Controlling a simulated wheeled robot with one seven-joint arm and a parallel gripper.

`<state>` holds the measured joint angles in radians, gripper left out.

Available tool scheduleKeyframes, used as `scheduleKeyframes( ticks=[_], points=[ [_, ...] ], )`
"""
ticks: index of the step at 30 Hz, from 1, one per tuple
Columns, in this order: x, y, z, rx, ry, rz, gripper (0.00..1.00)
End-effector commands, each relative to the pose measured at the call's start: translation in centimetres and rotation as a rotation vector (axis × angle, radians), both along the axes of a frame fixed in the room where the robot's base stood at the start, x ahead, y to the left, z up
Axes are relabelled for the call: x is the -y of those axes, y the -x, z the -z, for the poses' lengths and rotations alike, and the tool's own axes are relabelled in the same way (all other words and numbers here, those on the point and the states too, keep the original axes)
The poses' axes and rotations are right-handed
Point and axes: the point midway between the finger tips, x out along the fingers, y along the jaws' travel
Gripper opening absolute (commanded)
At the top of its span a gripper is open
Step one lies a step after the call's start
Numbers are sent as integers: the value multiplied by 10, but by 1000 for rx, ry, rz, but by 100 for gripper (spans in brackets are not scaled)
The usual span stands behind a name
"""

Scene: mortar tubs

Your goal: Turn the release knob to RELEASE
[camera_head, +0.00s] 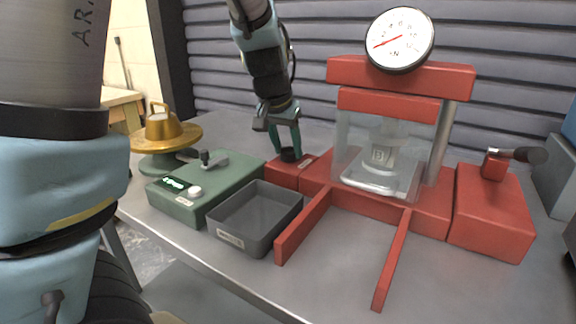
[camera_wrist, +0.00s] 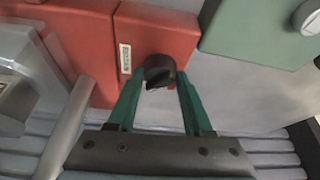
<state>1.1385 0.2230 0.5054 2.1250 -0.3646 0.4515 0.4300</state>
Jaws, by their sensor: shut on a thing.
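The release knob (camera_wrist: 159,70) is a small black round knob on a low red block (camera_wrist: 160,32) with a white label (camera_wrist: 125,59). In the head view the knob (camera_head: 290,155) is at the left of the red press, partly hidden by my fingers. My gripper (camera_wrist: 158,84) has its green fingers on either side of the knob and is shut on it. In the head view my gripper (camera_head: 289,150) reaches down to it from above. The label is too small to read, so I cannot tell the knob's setting.
The red press (camera_head: 400,75) has a dial gauge (camera_head: 399,40) and a clear guard (camera_head: 350,150). A grey tray (camera_head: 232,240), a green box (camera_head: 222,178) and a gold-topped stand (camera_head: 166,135) are at the left. A red box with a lever (camera_head: 492,215) is at the right.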

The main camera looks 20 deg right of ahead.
Motion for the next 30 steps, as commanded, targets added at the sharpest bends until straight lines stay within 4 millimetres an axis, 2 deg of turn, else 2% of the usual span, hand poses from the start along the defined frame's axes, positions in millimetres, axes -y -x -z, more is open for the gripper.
scheduleKeyframes(
  ticks=[1,3,21,30],
  points=[
    [-1,-3,9,4,6,37,0],
    [-2,-3,10,2,4,103,0],
    [-3,-5,4,-2,-2,650,0],
    [-2,-5,3,-3,-3,826,0]
  ],
)
